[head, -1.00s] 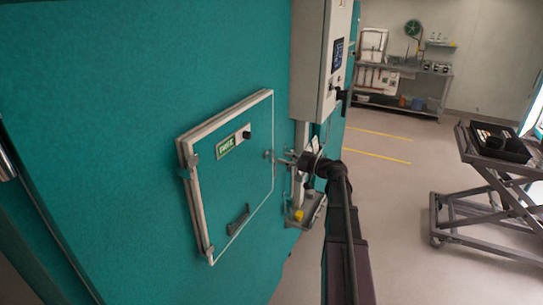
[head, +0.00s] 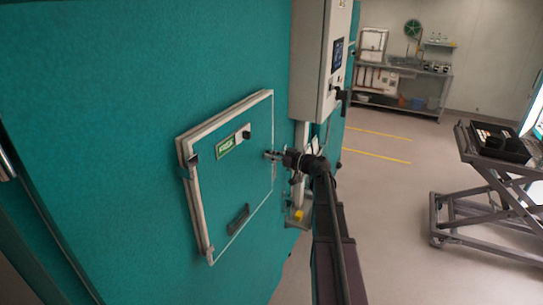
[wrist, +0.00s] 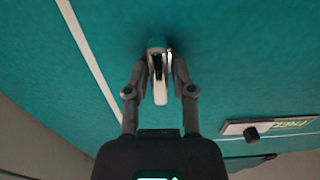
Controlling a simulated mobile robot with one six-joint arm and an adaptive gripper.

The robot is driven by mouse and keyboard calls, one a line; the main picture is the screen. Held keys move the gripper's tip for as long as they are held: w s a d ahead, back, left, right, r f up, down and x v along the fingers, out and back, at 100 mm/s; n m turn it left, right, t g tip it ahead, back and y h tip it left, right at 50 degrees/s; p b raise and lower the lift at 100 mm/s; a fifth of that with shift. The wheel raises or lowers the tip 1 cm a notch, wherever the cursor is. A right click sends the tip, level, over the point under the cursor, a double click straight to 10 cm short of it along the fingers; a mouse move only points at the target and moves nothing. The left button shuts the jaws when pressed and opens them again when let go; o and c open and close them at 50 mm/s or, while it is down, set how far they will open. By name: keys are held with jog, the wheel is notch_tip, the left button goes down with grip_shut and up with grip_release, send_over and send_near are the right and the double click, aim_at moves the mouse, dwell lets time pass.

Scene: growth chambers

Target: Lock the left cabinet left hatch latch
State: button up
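The left hatch (head: 235,185) is a square teal door with a pale frame on the teal cabinet wall, and it looks shut. Its latch (head: 271,155) is at the right edge in the head view. In the wrist view the latch (wrist: 160,88) shows as a small metal piece with a pale lever pointing down the picture. My gripper (wrist: 160,68) has one finger on each side of the latch, with little space between. Contact with the latch is not clear. In the head view my gripper (head: 284,157) is at the hatch's right edge.
A grey control box (head: 320,60) hangs just above and right of my gripper. The hatch carries a green label (head: 226,145) and a dark handle (head: 238,218). A cart (head: 480,190) stands at right, and a workbench (head: 400,85) is at the back. The floor between is clear.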

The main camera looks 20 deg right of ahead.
grip_shut()
jog(key=shift+m, duration=0.4)
jog(key=m, duration=0.3)
jog(key=shift+d+m, duration=0.1)
jog(key=shift+m, duration=0.2)
jog(key=m, duration=0.4)
jog(key=shift+w+d+f+m, duration=0.1)
jog(key=shift+m, duration=0.2)
jog(key=m, duration=0.4)
jog(key=shift+f, duration=0.1)
jog(key=m, duration=0.4)
jog(key=shift+f+m+b, duration=0.1)
jog(key=shift+m+b, duration=0.2)
jog(key=shift+m, duration=0.1)
